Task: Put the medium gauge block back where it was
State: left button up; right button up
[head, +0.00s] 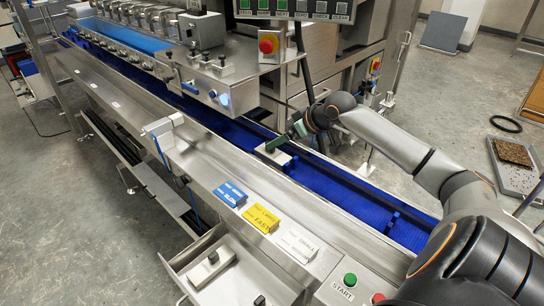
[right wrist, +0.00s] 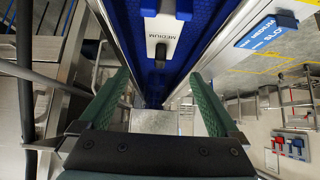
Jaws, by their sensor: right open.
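The medium gauge block (head: 271,155) is a pale metal block lying on the blue conveyor belt. My right gripper (head: 280,143) is beside and just above the block in the head view. In the right wrist view the gripper (right wrist: 160,76) has its two green fingers spread wide, with nothing between them; the block lies beyond the tips. An open metal drawer (head: 185,271) at the front holds another pale block (head: 209,270) with a dark knob. My left gripper is not in view.
Blue (head: 230,193), yellow (head: 261,219) and white (head: 299,245) labelled plates lie on the steel ledge. A green start button (head: 350,279) sits near the front. The belt (head: 335,192) runs between raised metal rails, with machine housing (head: 239,75) behind.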

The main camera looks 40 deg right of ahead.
aim_at(273, 152)
jog(key=b+x, duration=0.1)
jog(key=x, duration=0.8)
jog(key=shift+f+b, duration=0.25)
jog(key=shift+b, duration=0.1)
grip_shut()
dwell(0.5)
